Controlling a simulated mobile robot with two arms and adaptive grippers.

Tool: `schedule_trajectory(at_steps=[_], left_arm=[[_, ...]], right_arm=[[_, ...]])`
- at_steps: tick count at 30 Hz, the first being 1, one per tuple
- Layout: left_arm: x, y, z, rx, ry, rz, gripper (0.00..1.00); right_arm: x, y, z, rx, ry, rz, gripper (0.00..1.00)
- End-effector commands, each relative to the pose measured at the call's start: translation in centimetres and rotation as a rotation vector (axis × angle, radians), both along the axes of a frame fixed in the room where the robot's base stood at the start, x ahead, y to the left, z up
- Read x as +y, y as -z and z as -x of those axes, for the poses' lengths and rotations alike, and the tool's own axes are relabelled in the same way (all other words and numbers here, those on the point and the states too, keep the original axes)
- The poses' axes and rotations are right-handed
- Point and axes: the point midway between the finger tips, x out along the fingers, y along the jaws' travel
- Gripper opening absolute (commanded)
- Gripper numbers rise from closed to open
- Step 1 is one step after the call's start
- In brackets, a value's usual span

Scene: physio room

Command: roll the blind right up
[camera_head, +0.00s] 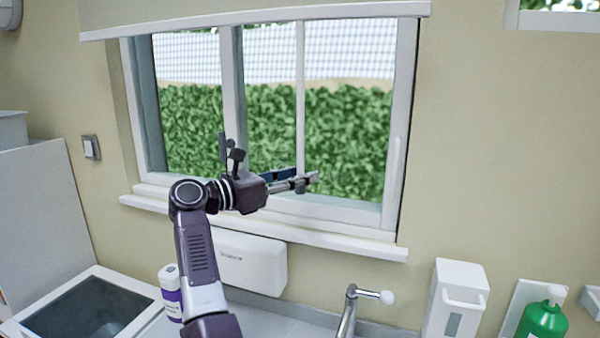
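The blind (240,10) is a beige sheet with a pale bottom bar. It hangs at the top of the window, and only its lowest part shows; its upper part is out of the frame. The bar crosses just over the top of the window opening, leaving most of the glass uncovered.
The white window sill (300,233) runs below my gripper. Beneath are a white dispenser box (250,262), a tap (350,305), a purple-labelled bottle (171,290), a white wall dispenser (457,300) and a green bottle (543,320). An open bin (140,286) stands left. A switch (91,147) is on the wall.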

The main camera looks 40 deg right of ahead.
Motion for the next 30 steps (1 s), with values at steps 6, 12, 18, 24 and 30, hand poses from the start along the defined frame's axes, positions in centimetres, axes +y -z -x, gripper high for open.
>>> schedule_trajectory(at_steps=[6,12,18,24,30], left_arm=[[0.3,0.0,0.0,0.0,-0.001,-0.003,0.4],[0.3,0.0,0.0,-0.001,-0.002,-0.004,0.4],[0.3,0.0,0.0,-0.001,-0.002,-0.004,0.4],[0.3,0.0,0.0,-0.001,-0.002,-0.004,0.4],[-0.1,-0.2,0.0,-0.001,-0.004,0.002,0.4]], right_arm=[[0.0,0.1,0.0,0.0,0.0,0.0,0.23],[0.0,0.1,0.0,0.0,0.0,0.0,0.01],[0.0,0.1,0.0,0.0,0.0,0.0,0.0],[0.0,-0.1,0.0,0.0,0.0,0.0,0.0],[-1.2,-2.0,0.1,-0.005,0.001,0.002,0.0]])
